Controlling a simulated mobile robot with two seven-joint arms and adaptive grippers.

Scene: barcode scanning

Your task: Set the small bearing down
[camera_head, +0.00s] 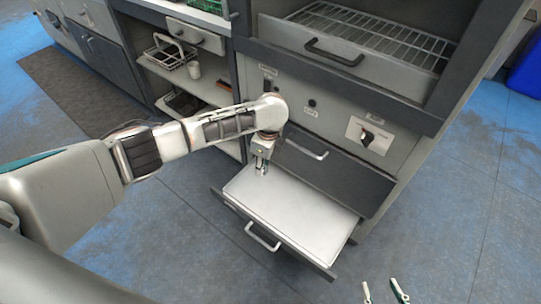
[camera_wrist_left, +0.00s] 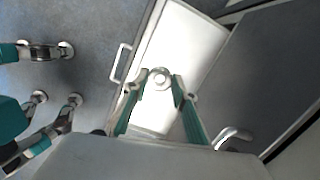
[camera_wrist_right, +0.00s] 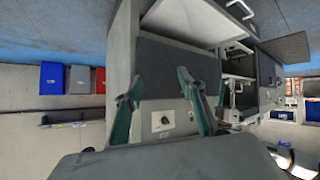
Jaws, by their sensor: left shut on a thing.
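The small bearing (camera_wrist_left: 160,78) is a round, pale metal ring with a lighter centre, seen in the left wrist view between the fingertips of my left gripper (camera_wrist_left: 157,86). That gripper is shut on it. In the head view my left gripper (camera_head: 261,169) points down over the pulled-out drawer (camera_head: 300,215), and the bearing is too small to make out there. I cannot tell how far the bearing is from the drawer's white surface. My right gripper (camera_head: 384,290) is open and empty at the lower edge of the head view; its spread fingers (camera_wrist_right: 158,92) also show in the right wrist view.
The open drawer's handle (camera_head: 262,238) sticks out in front. Its white surface looks bare.

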